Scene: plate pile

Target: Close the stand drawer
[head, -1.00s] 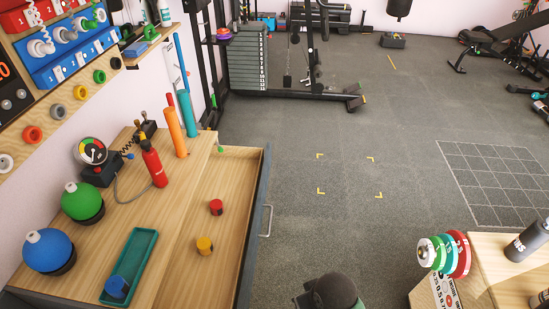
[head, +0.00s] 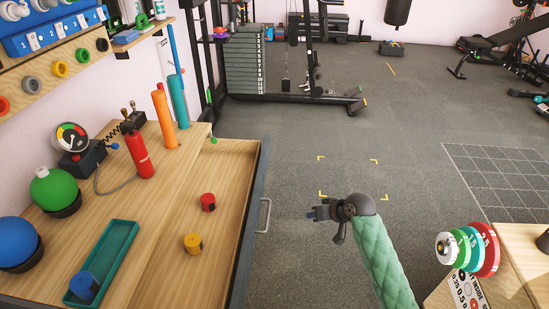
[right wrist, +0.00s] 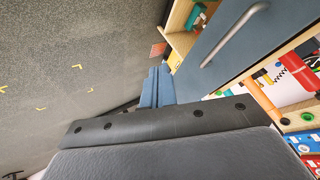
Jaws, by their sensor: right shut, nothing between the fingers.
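The stand drawer (head: 232,165) is pulled out to the right of the wooden stand top (head: 120,205) in the head view. Its blue-grey front (head: 250,225) carries a silver bar handle (head: 265,215). The front and handle (right wrist: 235,35) also show at the upper right of the right wrist view. My right gripper (head: 312,214) is shut and empty, in the air to the right of the handle and apart from it. Its blue fingers (right wrist: 156,86) show together in the right wrist view. My left gripper is not in view.
A red weight (head: 208,202) and a yellow weight (head: 193,243) are in the drawer. A teal tray (head: 118,240), a red extinguisher (head: 138,155) and a green ball (head: 54,188) are on the stand. A table with coloured plates (head: 485,250) stands at lower right. Floor between is clear.

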